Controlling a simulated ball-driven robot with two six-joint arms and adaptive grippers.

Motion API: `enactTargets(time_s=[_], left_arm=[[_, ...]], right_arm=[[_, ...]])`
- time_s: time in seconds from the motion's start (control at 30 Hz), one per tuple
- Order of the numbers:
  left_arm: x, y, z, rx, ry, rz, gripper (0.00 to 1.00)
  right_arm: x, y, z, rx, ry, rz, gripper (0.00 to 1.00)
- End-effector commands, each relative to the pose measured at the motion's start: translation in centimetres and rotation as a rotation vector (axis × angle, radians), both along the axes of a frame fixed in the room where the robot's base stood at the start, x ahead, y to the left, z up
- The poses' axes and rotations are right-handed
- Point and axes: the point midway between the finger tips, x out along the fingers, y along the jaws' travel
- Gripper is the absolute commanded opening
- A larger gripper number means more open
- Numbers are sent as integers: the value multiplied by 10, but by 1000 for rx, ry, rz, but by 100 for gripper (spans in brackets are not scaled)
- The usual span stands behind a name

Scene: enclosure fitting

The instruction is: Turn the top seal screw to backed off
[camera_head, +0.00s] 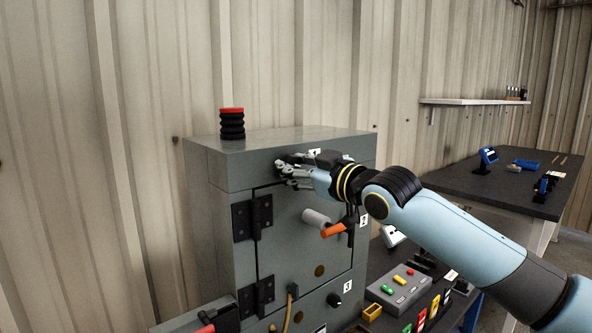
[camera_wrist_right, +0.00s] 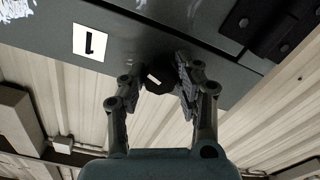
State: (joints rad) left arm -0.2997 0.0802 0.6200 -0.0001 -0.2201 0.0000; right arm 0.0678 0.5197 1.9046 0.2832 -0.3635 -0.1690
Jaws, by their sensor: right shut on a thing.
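The grey enclosure (camera_head: 215,210) stands in the middle of the head view. Its top screw is a dark knob (camera_wrist_right: 157,78) with a white mark, beside the label 1 (camera_wrist_right: 90,43) in the right wrist view. The label also shows in the head view (camera_head: 314,152). My right gripper (camera_head: 287,172) reaches the upper front of the enclosure from the right. In the wrist view its fingers (camera_wrist_right: 152,92) are on either side of the knob, shut on it. The gripper hides the knob in the head view. My left gripper is not in view.
A red-topped black stack (camera_head: 232,124) stands on the enclosure. Below my right gripper are an orange-handled lever (camera_head: 334,230) by label 2 and a black knob (camera_head: 334,300) by label 3. Hinges (camera_head: 252,218) line the door's left. A button box (camera_head: 400,288) sits at lower right.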

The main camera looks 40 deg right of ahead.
Motion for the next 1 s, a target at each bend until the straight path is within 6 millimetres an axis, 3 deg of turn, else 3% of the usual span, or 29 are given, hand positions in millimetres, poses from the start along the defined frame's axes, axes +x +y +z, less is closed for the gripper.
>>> enactTargets(time_s=[1.0], left_arm=[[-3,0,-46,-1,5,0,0]], right_arm=[[0,-1,-1,-949,-74,1,0]])
